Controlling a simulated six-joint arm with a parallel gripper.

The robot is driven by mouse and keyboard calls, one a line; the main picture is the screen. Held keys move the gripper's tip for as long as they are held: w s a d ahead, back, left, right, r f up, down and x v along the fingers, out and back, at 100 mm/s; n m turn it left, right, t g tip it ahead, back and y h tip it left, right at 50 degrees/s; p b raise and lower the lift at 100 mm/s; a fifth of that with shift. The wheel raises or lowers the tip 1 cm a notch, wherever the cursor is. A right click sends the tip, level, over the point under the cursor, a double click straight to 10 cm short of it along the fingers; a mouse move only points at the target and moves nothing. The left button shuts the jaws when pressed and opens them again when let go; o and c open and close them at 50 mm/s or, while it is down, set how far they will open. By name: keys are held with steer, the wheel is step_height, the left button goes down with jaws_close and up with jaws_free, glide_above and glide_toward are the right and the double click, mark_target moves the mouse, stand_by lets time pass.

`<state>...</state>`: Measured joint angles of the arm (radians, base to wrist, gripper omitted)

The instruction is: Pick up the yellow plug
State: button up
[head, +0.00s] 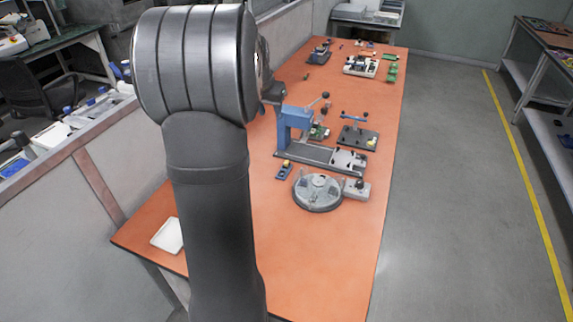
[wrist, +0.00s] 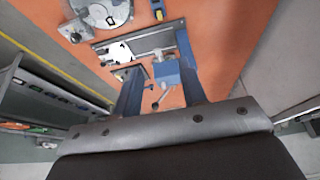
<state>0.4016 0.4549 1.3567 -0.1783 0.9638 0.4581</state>
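A small yellow piece (head: 285,162) shows on a dark blue block left of the round grey disc. It also shows at the top of the wrist view (wrist: 159,15). Another small yellow spot (head: 371,141) sits on a black plate fixture to the right of the blue press. Both are too small to tell which is the plug. My gripper (wrist: 158,55) is open in the wrist view, its two fingers apart, above the table near the press. Nothing is seen held. In the head view my arm hides most of the gripper.
The blue press (head: 296,118) stands on a long grey base. The round grey disc (head: 318,194) with a grey box (head: 356,189) sits in front. A white tray (head: 168,235) lies at the table's left edge. The orange table (head: 320,255) is clear at the near end.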

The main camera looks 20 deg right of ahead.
steer(key=g+y, duration=0.1)
glide_toward(287, 162)
steer(key=shift+x, duration=4.25)
steer(key=shift+w, duration=0.15)
jaws_close()
